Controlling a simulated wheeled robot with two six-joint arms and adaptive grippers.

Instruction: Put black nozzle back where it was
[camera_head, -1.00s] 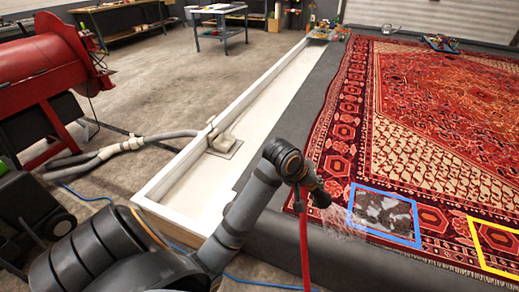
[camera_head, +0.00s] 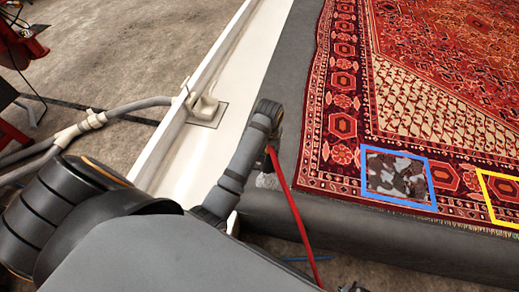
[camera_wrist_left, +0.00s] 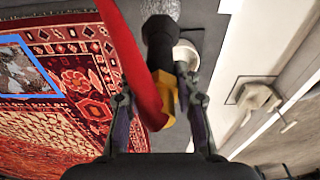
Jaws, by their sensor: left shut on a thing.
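The black nozzle (camera_wrist_left: 158,42) has a yellow collar (camera_wrist_left: 163,90) and shows in the left wrist view. My left gripper (camera_wrist_left: 160,92) is shut on it. The red hose (camera_wrist_left: 133,50) runs from it, and also shows in the head view (camera_head: 292,208), hanging down beside my left arm. In the head view my forearm mostly hides the gripper and nozzle. A pale speckled patch (camera_head: 268,181), like spray, shows below the wrist over the dark grey border. A round white thing (camera_wrist_left: 187,54), partly hidden by the nozzle, lies behind it. My right gripper is not in view.
The patterned red rug (camera_head: 400,110) lies at the right, with a blue frame (camera_head: 428,182) around a stained patch and a yellow frame (camera_head: 488,205). A white trough (camera_head: 215,125) with a drain fitting (camera_head: 203,108) runs left of the grey border. Grey pipes (camera_head: 95,122) lie on the floor.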

